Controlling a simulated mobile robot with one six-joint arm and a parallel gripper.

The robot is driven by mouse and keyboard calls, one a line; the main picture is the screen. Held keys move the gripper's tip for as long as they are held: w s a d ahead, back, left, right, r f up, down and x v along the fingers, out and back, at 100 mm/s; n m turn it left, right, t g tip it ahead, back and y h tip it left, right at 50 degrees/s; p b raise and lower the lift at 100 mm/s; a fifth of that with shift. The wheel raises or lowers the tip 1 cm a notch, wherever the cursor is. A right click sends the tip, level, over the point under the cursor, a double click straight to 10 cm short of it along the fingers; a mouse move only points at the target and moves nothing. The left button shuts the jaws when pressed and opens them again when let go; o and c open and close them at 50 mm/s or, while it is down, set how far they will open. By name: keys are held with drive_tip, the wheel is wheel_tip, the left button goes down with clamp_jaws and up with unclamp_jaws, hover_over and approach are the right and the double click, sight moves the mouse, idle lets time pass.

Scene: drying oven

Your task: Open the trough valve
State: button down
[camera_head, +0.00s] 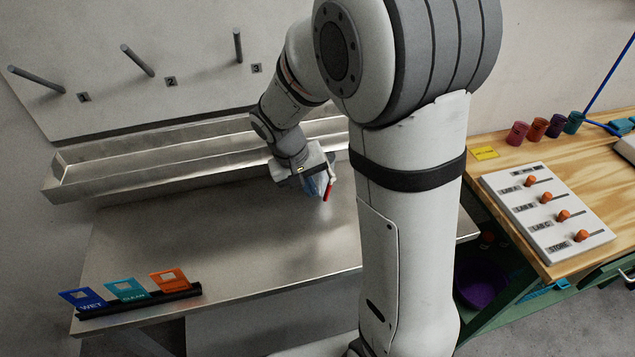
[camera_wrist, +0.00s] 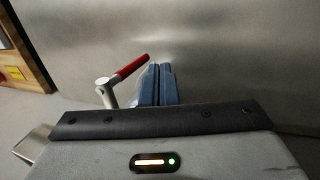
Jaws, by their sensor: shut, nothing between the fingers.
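The valve lever has a red handle (camera_wrist: 131,67) on a pale round hub and stem (camera_wrist: 103,84). In the wrist view the handle slants up to the right, and its tip is close to the left side of my gripper (camera_wrist: 158,72). I cannot tell whether they touch. The blue fingers are shut together with nothing between them. In the head view my gripper (camera_head: 318,188) is above the metal table, and the red handle (camera_head: 327,193) shows just beside it. The long metal trough (camera_head: 110,180) runs along the wall behind; my arm covers part of it.
The steel table (camera_head: 200,235) is mostly bare. A rack (camera_head: 140,301) with blue, teal and orange cards stands at its front left. Numbered pegs (camera_head: 138,60) stick out above the trough. A wooden bench at right holds a white panel (camera_head: 545,212) with orange knobs and several cups.

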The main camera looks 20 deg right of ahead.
sight(326, 193)
drive_tip(key=shift+d+f, duration=0.2)
drive_tip(key=shift+d, duration=0.6)
drive_tip(key=d+h+b, duration=0.1)
drive_tip(key=b, duration=0.2)
drive_tip(key=shift+d+f, duration=0.1)
drive_tip(key=shift+f, duration=0.3)
drive_tip(key=shift+s, duration=0.1)
